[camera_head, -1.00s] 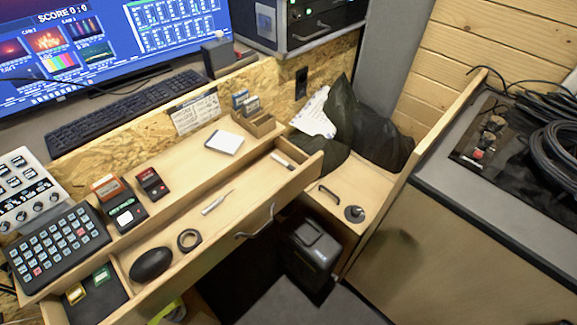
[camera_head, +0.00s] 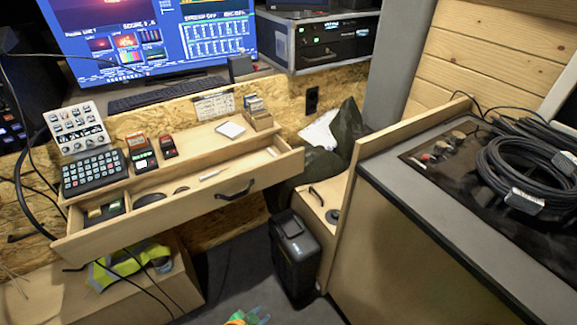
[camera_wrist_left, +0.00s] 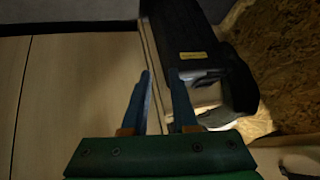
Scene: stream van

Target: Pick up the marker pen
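The drawer (camera_head: 165,213) is pulled out below the desk. A thin, light pen-like item (camera_head: 209,175) lies near its middle. A small pale and dark stick (camera_head: 271,152) lies at its right end. I cannot tell for certain which is the marker pen. My left gripper (camera_head: 258,314), green with blue fingers, shows at the bottom edge of the head view, low and well apart from the drawer. In the left wrist view its two blue fingers (camera_wrist_left: 161,80) are apart with nothing held between them. The right gripper is not in view.
A black case (camera_head: 294,257) stands on the floor right of the drawer; a dark body with a yellow label (camera_wrist_left: 190,35) is near the fingers in the wrist view. A wooden box (camera_head: 75,300) with a yellow vest (camera_head: 122,268) sits under the drawer. A counter (camera_head: 420,215) is at right.

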